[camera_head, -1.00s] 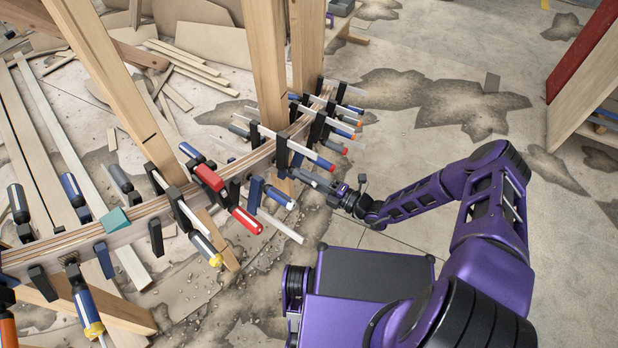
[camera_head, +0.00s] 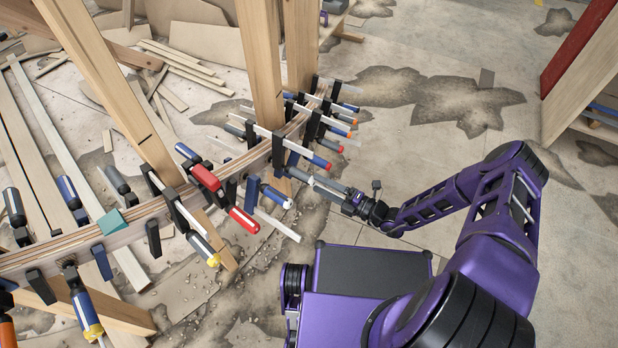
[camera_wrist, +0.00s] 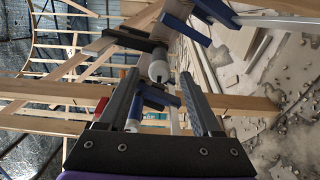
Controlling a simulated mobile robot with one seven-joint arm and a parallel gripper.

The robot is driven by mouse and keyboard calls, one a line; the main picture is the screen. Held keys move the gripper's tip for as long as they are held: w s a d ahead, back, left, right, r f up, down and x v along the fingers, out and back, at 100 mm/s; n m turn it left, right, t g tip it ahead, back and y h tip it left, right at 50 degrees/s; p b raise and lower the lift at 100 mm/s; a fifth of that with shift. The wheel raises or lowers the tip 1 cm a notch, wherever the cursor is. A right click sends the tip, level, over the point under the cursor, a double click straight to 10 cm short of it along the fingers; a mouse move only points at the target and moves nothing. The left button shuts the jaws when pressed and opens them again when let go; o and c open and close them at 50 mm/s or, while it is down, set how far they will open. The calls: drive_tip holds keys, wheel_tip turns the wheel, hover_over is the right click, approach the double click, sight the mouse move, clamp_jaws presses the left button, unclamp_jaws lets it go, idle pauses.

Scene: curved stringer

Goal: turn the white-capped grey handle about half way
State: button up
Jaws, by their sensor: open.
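The grey handle (camera_head: 298,174) is small in the head view, on a clamp at the outer side of the curved stringer. In the wrist view, a pale grey-white handle (camera_wrist: 157,69) shows end-on between the far ends of my fingers. My gripper (camera_head: 320,184) points left toward the stringer from its outer side. In the wrist view my gripper (camera_wrist: 160,78) has its two fingers well apart, with a gap on both sides of the handle. I cannot tell how far the handle reaches between the fingertips.
The curved stringer (camera_head: 140,218) carries several clamps. A blue handle with a white end (camera_head: 277,197) and a red handle (camera_head: 244,219) lie close to the left of my gripper. Wooden posts (camera_head: 262,65) stand behind. Floor to the right is open.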

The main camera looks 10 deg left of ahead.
drive_tip(key=v, duration=1.1)
drive_tip(key=shift+d, duration=0.3)
drive_tip(key=shift+s, duration=0.2)
